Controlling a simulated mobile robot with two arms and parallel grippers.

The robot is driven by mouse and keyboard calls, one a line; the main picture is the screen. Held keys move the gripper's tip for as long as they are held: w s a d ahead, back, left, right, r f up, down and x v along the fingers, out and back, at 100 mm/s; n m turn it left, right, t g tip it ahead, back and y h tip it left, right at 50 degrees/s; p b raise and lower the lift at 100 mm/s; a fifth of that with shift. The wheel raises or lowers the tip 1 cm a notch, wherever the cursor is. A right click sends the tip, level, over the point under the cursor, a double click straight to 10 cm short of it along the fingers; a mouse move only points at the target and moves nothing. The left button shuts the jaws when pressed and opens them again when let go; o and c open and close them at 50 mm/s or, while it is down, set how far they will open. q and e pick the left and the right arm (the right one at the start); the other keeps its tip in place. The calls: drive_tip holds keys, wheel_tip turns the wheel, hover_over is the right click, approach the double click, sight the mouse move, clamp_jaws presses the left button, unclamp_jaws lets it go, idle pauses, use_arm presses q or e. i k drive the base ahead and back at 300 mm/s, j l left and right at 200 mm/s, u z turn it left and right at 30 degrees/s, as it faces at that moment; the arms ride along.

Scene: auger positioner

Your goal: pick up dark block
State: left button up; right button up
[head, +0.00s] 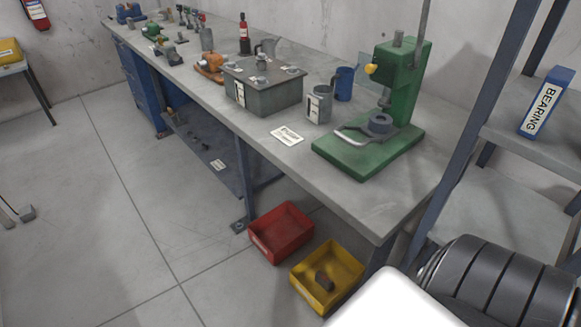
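The dark block (324,281) lies in the yellow bin (301,288) on the floor, near the bottom middle of the head view. It looks dark grey-brown, and its lower part blends with the shadowed bottom of the bin. I cannot make out either of my grippers in this view, so nothing shows near the block. A smooth white shape at the bottom edge stands close to the right of the bin.
A red bin (281,232) stands just behind the yellow one. The workbench (380,210) rises beside both, carrying a green press (366,152), a grey box (263,95) and cups. A shelf with a blue bearing box (546,103) is right. The left floor is mostly clear.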

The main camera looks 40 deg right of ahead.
sight(321, 278)
drive_tip(key=i+j+z, duration=0.2)
drive_tip(key=i, duration=0.95)
